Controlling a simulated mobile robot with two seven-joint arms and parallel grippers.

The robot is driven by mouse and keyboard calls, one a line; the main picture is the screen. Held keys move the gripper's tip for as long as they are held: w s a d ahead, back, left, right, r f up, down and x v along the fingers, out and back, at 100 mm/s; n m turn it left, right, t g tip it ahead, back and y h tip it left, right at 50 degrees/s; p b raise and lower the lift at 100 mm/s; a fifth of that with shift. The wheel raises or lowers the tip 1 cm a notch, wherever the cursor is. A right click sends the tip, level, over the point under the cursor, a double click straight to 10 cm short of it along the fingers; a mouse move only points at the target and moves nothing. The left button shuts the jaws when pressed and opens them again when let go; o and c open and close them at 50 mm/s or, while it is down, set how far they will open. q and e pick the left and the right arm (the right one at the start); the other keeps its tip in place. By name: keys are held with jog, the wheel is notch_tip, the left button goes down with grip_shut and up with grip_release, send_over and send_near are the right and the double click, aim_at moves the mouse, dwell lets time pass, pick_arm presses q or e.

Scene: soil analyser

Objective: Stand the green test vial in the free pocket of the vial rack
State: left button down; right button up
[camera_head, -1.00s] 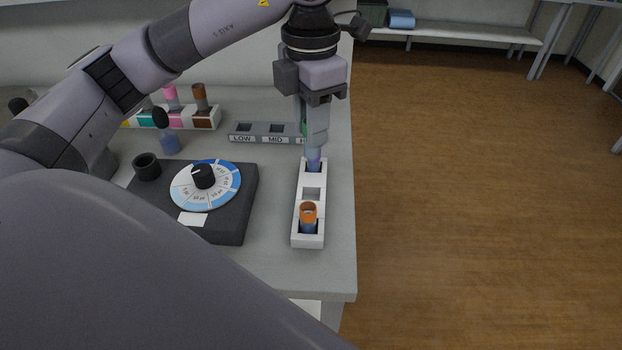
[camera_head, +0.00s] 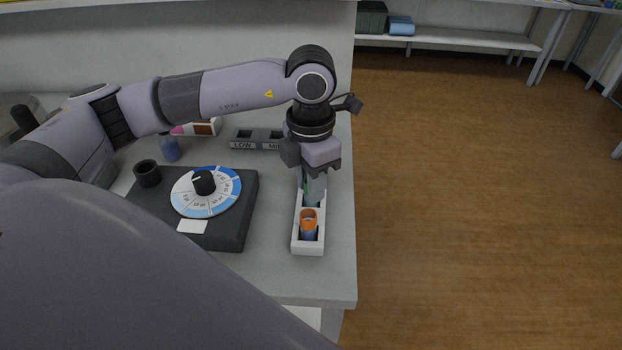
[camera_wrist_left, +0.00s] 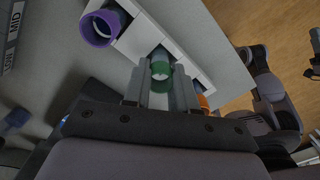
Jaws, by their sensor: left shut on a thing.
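The white vial rack (camera_head: 308,250) lies along the right side of the bench. An orange-rimmed vial (camera_head: 308,216) stands in its near pocket. A purple-rimmed vial (camera_wrist_left: 98,30) is at the far end of the rack in the left wrist view. My left gripper (camera_head: 314,196) points down over the middle of the rack, shut on the green test vial (camera_wrist_left: 161,74). The green vial is upright between the fingers, in line with the middle pocket. The fingers hide its lower end, so I cannot tell how deep it sits.
A black dial unit (camera_head: 235,225) with a blue and white dial stands left of the rack. A grey holder labelled LOW and MID (camera_head: 257,140) is behind. A blue vial (camera_head: 170,149) and a black cup (camera_head: 147,173) stand to the left. The bench edge is close on the right.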

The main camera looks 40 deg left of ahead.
pick_arm(q)
jog(key=shift+f, duration=0.25)
jog(key=c, duration=0.9)
grip_release()
jog(key=shift+r, duration=0.1)
jog(key=shift+r, duration=0.25)
notch_tip(320, 180, up, 12)
jog(key=shift+f, duration=0.15)
